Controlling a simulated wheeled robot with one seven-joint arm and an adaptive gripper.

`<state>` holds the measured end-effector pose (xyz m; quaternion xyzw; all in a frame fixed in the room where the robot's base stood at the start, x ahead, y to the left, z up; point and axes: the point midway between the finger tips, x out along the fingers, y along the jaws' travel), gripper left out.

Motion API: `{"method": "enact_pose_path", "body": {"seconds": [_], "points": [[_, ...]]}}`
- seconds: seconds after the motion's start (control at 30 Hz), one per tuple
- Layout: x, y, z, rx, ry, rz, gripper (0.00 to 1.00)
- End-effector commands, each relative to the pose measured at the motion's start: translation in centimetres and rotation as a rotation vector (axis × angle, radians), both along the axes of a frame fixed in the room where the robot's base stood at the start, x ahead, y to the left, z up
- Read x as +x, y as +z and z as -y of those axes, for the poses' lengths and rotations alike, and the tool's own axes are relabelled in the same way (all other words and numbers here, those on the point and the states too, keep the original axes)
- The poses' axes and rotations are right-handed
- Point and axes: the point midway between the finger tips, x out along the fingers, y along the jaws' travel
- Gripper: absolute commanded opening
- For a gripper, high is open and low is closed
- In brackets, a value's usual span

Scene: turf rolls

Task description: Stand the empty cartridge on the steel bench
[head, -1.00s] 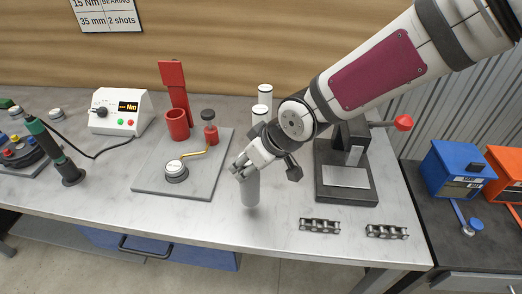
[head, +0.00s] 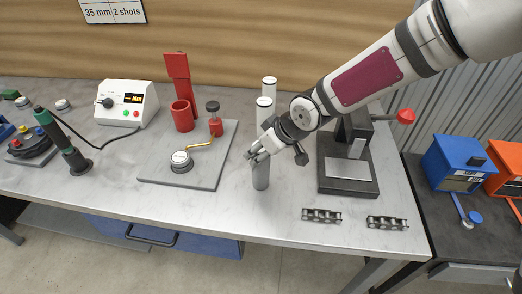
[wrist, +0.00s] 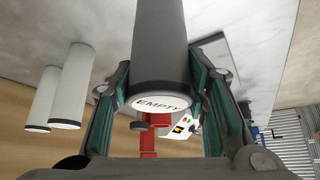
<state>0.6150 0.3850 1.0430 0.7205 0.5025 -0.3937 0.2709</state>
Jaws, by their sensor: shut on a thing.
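The empty cartridge (head: 261,176) is a grey cylinder, held upright in my gripper (head: 262,156) over the front middle of the steel bench (head: 225,215). In the wrist view, the cartridge (wrist: 160,40) has a white end marked EMPTY facing the camera. The teal-padded fingers of my gripper (wrist: 160,95) are shut on it, one on each side. Its lower end appears at or very near the bench top; I cannot tell whether it touches. The fingers hide its upper part in the head view.
Two white cylinders (head: 264,112) stand just behind my gripper. A grey plate (head: 205,172) with red fixtures lies to the left. A black press (head: 347,170) stands to the right. Chain pieces (head: 322,216) lie at the front right. Bench in front of the cartridge is clear.

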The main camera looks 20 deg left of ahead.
Motion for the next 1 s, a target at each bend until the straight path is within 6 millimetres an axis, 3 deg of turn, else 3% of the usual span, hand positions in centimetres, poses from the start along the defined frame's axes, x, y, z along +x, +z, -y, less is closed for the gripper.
{"method": "enact_pose_path", "body": {"seconds": [0.07, 0.1, 0.17, 0.63, 1.0], "points": [[0.0, -0.3, 0.0, 0.000, 0.001, 0.001, 0.00], [0.0, -0.3, 0.0, -0.001, 0.000, 0.000, 0.48], [0.0, -0.2, 0.0, -0.001, 0.000, 0.000, 0.62], [0.0, 0.6, 0.4, 0.002, -0.002, 0.000, 0.62], [-1.0, 5.2, 3.2, 0.000, -0.006, 0.001, 0.62]]}}
